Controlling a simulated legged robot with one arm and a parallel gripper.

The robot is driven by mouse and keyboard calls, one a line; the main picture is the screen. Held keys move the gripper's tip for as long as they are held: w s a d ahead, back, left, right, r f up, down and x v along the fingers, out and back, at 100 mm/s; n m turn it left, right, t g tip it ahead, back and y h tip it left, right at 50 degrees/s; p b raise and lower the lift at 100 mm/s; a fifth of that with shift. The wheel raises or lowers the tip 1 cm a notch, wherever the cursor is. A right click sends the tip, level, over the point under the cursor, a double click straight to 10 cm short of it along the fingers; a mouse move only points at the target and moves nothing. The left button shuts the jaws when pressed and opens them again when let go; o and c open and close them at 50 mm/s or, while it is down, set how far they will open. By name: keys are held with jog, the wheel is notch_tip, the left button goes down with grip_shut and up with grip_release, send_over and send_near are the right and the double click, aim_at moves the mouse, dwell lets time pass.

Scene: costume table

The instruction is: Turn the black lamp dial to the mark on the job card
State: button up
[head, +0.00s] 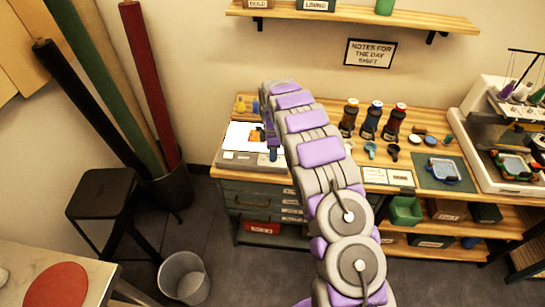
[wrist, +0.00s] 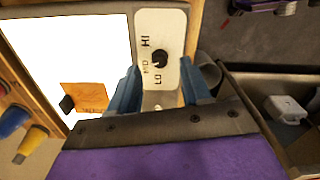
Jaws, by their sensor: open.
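The plate borders the bright lamp panel (wrist: 75,35), which also shows at the bench's left end in the head view (head: 238,134). My gripper (wrist: 160,66) is open, its blue fingers on either side of the dial, with no clear contact. In the head view my gripper (head: 271,146) is at the panel's right side. I cannot pick out the job card with certainty.
An orange piece (wrist: 88,97) and a black block (wrist: 67,104) lie on the panel. An open compartment (wrist: 275,100) is at right. Bottles (head: 370,121), small scoops and white cards (head: 388,177) occupy the bench farther right.

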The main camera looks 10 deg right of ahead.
jog(key=shift+f, duration=1.35)
grip_shut()
